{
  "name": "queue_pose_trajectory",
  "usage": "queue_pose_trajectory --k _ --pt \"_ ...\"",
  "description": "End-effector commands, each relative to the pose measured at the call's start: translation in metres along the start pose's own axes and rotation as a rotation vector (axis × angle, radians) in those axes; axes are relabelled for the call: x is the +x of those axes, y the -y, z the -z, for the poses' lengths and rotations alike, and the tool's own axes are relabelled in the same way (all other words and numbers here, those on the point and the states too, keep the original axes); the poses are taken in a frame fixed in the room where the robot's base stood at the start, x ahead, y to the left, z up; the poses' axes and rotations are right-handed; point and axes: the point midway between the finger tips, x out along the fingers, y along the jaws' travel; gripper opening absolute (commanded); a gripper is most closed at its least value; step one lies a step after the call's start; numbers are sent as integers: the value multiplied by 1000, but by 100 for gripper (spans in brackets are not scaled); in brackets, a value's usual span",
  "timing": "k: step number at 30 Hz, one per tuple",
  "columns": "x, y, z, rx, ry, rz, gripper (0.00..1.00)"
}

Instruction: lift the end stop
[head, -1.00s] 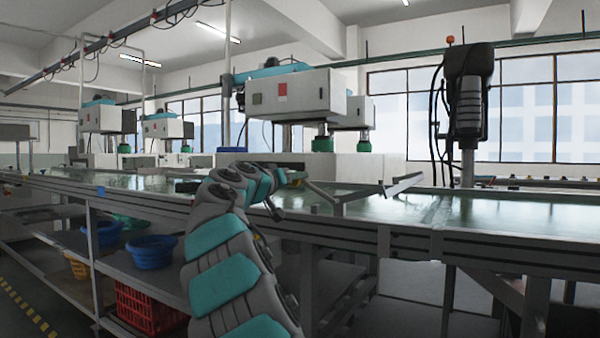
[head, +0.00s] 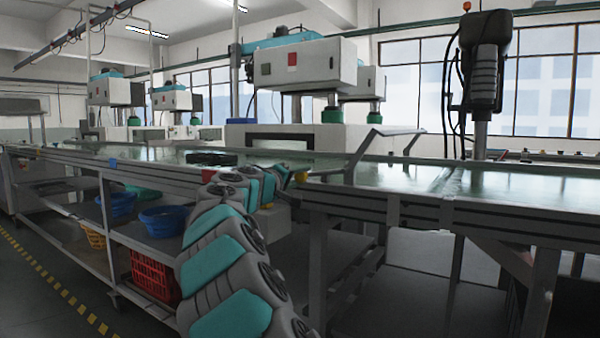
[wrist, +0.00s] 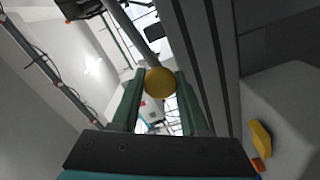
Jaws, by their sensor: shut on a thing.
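The end stop (head: 397,133) is a grey metal frame on the edge of the green-topped bench. Its crossbar stands above the bench surface, and its side arms slope down to the bench. A thin rod with a yellow ball knob (head: 301,177) reaches left from it. My gripper (head: 287,180) is at the knob, beside the bench's front edge. In the wrist view the green fingers are on both sides of the yellow knob (wrist: 160,82), shut on it, with the grey rod running up from it.
The long bench (head: 480,186) runs across the view. A dark flat object (head: 211,158) lies on it left of the end stop. Blue basins (head: 163,220) and a red crate (head: 153,273) are on shelves below. White machines (head: 303,64) stand behind.

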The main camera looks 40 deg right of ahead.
Motion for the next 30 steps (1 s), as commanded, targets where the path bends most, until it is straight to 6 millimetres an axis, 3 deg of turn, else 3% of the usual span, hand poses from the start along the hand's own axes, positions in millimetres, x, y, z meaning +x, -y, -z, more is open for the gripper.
queue_pose_trajectory --k 14,15,23,30 --pt "0 4 -1 -19 0 2 0" --pt "0 4 -1 -19 0 2 45" --pt "0 3 -1 -18 0 1 74" --pt "-1 2 -1 -18 -1 0 74"
